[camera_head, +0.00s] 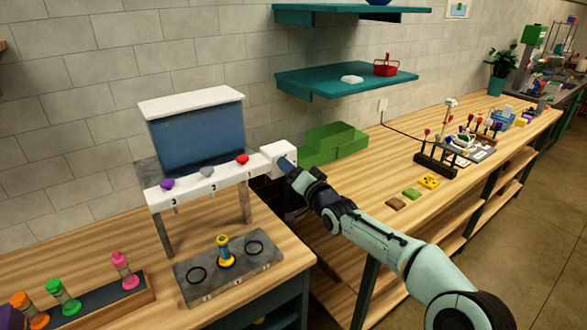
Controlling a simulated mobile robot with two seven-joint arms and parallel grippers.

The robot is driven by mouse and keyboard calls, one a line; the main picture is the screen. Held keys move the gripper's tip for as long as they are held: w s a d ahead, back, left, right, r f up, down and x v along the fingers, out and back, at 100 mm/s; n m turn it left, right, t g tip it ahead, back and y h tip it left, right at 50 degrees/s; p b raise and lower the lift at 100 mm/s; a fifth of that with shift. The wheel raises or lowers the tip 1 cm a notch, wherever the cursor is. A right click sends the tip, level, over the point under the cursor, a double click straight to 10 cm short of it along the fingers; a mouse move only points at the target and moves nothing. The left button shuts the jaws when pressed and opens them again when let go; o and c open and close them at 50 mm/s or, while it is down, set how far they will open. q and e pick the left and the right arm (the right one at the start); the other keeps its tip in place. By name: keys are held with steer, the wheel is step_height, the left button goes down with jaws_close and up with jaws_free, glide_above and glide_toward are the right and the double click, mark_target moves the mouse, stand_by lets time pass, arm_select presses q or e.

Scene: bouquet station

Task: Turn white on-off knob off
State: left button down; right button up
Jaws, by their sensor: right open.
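The dispenser has a blue tank (197,137) with a white lid, above a white front panel (190,192) with purple, grey and red knobs over the numbers 3, 2 and 1. A white block (273,153) sits at the panel's right end. I cannot make out a separate white on-off knob; my right gripper (286,166) is at this block and may cover it. The right gripper is open, its fingers hardly visible, and I cannot tell if it touches. My left gripper is out of view.
Below the dispenser, a grey plate (205,287) holds a yellow-capped vial between dark rings. A rack (110,301) with coloured vials stands front left. Teal shelves (335,89) hang above. Flower stands occupy the right counter.

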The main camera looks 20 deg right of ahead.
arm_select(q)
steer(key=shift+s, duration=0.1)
arm_select(e)
steer(key=shift+s, duration=0.1)
steer(key=c, duration=1)
steer(key=shift+c, duration=0.2)
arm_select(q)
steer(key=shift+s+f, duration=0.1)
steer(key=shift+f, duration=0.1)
arm_select(e)
steer(key=shift+f+n, duration=0.1)
steer(key=shift+n, duration=0.2)
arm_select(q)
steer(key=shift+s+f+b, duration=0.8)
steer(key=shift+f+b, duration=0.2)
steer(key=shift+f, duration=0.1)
arm_select(e)
steer(key=shift+n+t+y, duration=0.15)
steer(key=shift+n+y, duration=0.4)
steer(key=shift+n, duration=4.05)
steer(key=shift+n+t+y, duration=0.15)
steer(key=shift+n+y, duration=0.4)
steer(key=shift+n, duration=4.05)
